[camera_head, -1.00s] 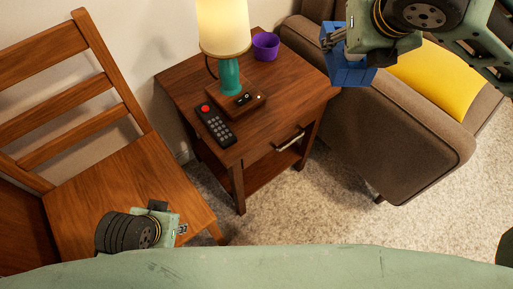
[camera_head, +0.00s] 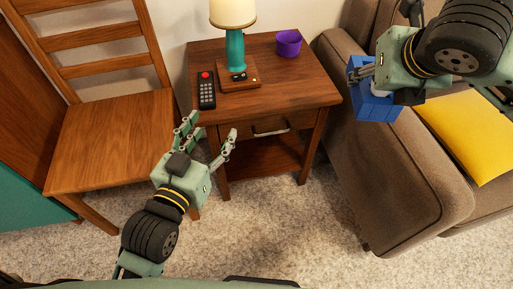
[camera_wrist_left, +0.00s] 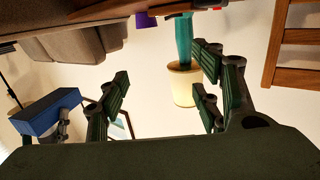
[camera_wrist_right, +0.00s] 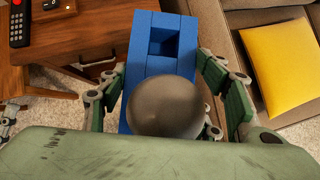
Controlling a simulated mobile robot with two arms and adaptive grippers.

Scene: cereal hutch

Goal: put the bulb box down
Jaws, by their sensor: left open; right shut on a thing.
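A blue box (camera_head: 374,103), which I take as the bulb box, is held by my right gripper (camera_head: 371,74) above the sofa arm, right of the side table. In the right wrist view the box (camera_wrist_right: 151,62) shows a square opening, and a grey rounded bulb (camera_wrist_right: 166,107) sits at its near end between the fingers. The right fingers are closed on the box's sides. My left gripper (camera_head: 207,135) is open and empty in front of the side table's left front corner. In the left wrist view the blue box (camera_wrist_left: 47,112) shows at the left.
The wooden side table (camera_head: 290,85) bears a lamp (camera_head: 235,45), a remote (camera_head: 206,90) and a purple cup (camera_head: 288,43). Its front right top is clear. A wooden chair (camera_head: 110,140) stands left. A brown sofa (camera_head: 390,190) with a yellow cushion (camera_head: 470,135) stands right.

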